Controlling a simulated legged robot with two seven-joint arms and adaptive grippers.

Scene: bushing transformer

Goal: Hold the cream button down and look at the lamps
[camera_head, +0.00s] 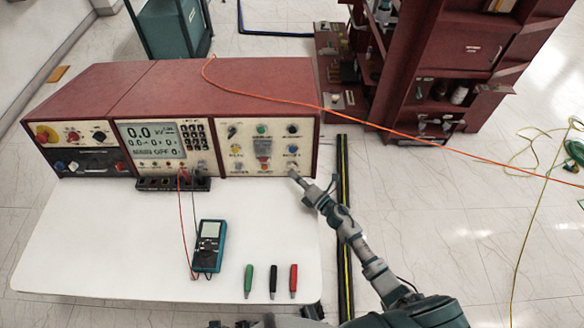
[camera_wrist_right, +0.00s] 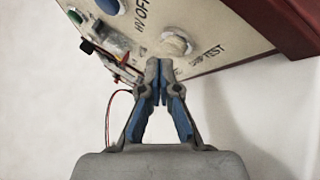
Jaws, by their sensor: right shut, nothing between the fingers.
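The cream button (camera_wrist_right: 175,46) shows in the wrist view on a cream panel (camera_wrist_right: 215,30), above a label that reads like "LAMP TEST". My right gripper (camera_wrist_right: 157,68) is shut and empty. Its tips are just below and left of the button in that view; I cannot tell whether they touch the panel. In the head view my right gripper (camera_head: 294,175) is at the lower right corner of the right-hand panel (camera_head: 225,166), and the button there is small and mostly unclear. Coloured round fittings, green (camera_head: 261,129), yellow (camera_head: 236,149) and blue (camera_head: 292,149), sit on this panel; I cannot tell whether any is lit.
The red console (camera_head: 200,85) stands on a white table (camera_head: 110,240). A multimeter (camera_head: 209,246) and green, black and red probes (camera_head: 272,281) lie in front. An orange cable (camera_head: 400,130) crosses from the console top to the right. A red cabinet (camera_head: 440,55) stands behind.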

